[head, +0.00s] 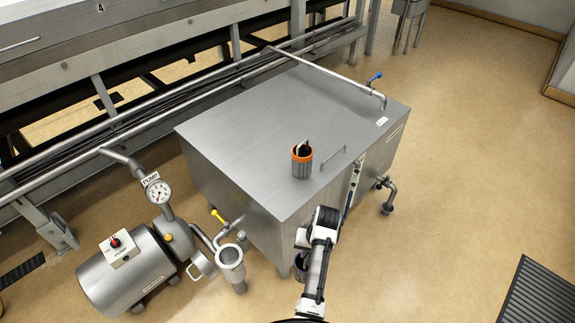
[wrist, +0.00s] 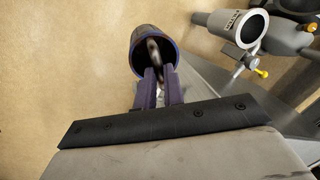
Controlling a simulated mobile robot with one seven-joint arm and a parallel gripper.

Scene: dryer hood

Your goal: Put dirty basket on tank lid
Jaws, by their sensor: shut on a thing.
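The tank lid (head: 255,120) is the flat steel top of the large box tank in the head view. An orange-rimmed steel basket (head: 302,165) with something dark in it stands upright on it near the front edge. I cannot tell from looks which basket is the dirty one.
An open steel strainer pot (head: 231,265) stands by the pump (head: 125,270), left of my arm. A pipe (head: 330,75) runs over the lid's far right. Most of the lid is bare.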

